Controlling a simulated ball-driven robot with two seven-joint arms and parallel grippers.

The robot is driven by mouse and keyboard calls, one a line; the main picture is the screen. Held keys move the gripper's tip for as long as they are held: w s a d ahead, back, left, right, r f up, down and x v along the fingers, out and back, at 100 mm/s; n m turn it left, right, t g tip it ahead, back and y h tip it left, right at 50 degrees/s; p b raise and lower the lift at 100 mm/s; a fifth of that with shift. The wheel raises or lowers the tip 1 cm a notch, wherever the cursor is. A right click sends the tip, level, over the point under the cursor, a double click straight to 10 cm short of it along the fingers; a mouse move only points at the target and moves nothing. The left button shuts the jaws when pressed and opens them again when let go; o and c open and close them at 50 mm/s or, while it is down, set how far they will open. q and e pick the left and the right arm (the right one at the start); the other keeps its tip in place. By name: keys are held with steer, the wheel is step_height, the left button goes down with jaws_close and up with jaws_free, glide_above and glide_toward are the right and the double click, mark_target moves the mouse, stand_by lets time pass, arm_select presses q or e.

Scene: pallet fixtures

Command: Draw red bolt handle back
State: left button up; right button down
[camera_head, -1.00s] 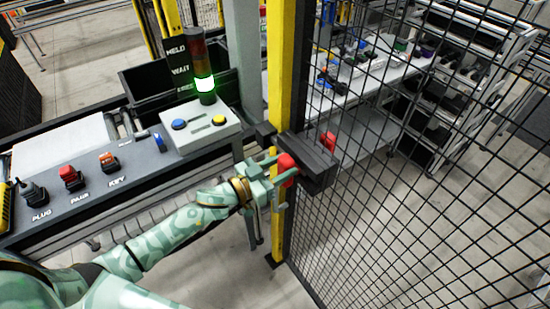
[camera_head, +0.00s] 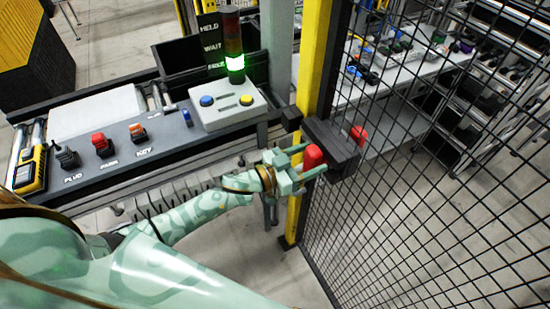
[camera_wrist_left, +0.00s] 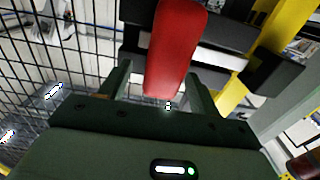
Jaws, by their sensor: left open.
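The red bolt handle (camera_head: 314,156) sticks out from a dark bolt housing (camera_head: 334,150) on the gate edge beside the yellow post. My left gripper (camera_head: 307,162) is open at the handle, with one finger on each side of it. In the left wrist view the red handle (camera_wrist_left: 175,48) stands between the two spread fingers (camera_wrist_left: 158,88), with a gap visible on the left side. Whether the right-hand finger touches it I cannot tell. My right gripper is not in view.
A yellow post (camera_head: 314,65) and black mesh fence (camera_head: 430,180) stand at the bolt. Another red piece (camera_head: 358,134) shows on the housing's far side. A control panel (camera_head: 120,145) and a button box (camera_head: 228,106) with a green-lit signal tower (camera_head: 234,45) are to the left.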

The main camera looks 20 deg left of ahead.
arm_select(q)
steer(key=b+v, duration=0.1)
steer(key=v, duration=1.5)
steer(key=shift+s+f, duration=0.1)
